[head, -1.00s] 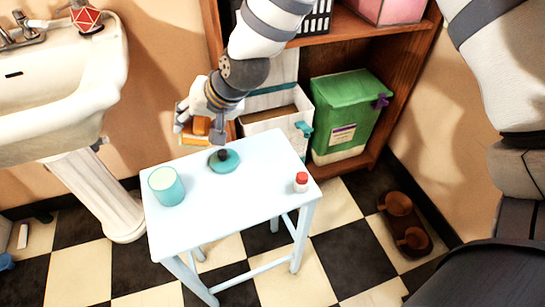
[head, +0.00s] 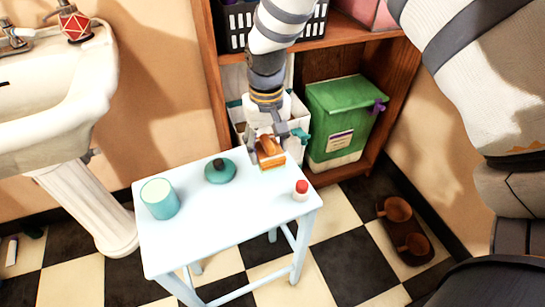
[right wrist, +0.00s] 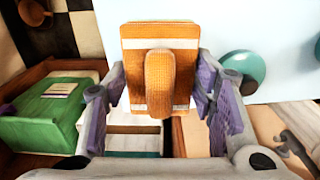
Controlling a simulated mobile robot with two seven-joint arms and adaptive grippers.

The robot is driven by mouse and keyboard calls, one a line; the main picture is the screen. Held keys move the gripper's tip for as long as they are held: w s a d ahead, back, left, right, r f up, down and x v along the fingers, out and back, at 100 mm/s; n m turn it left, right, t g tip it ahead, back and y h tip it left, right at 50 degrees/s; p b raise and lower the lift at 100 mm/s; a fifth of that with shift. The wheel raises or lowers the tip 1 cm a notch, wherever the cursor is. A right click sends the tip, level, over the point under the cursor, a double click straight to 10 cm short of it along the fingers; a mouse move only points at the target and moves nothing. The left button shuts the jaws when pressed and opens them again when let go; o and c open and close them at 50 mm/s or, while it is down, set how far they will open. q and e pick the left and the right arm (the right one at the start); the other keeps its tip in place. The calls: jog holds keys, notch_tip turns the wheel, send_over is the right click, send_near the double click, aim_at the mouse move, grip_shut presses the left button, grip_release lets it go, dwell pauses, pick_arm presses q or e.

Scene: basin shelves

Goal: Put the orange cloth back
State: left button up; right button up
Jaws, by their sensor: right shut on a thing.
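The orange cloth (head: 271,160) is a folded pad with white stripes and a raised middle fold. My right gripper (head: 270,143) is shut on it, and in the right wrist view the fingers stand on both sides of the cloth (right wrist: 160,40). It hangs over the back edge of the white table (head: 225,235), near the back right; I cannot tell whether it touches the top. An open white box (head: 297,118) with a teal handle stands on the low shelf behind the gripper, partly hidden by it. My left gripper is not in view.
On the table stand a teal cup (head: 160,200), a teal lid (head: 220,171) with a dark knob, and a small red-capped bottle (head: 300,190). A green bin (head: 343,120) stands in the wooden shelf (head: 395,90). A sink (head: 70,90) is at left. The table's front is clear.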

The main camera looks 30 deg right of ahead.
aim_at(273, 158)
jog(key=shift+d+f, duration=0.3)
jog(key=shift+f, duration=0.1)
jog(key=f, duration=0.4)
jog(key=shift+s+d+b, duration=0.15)
jog(key=shift+d+b, duration=0.15)
jog(key=shift+d, duration=0.1)
jog(key=shift+c, duration=0.4)
jog(key=o, duration=1.1)
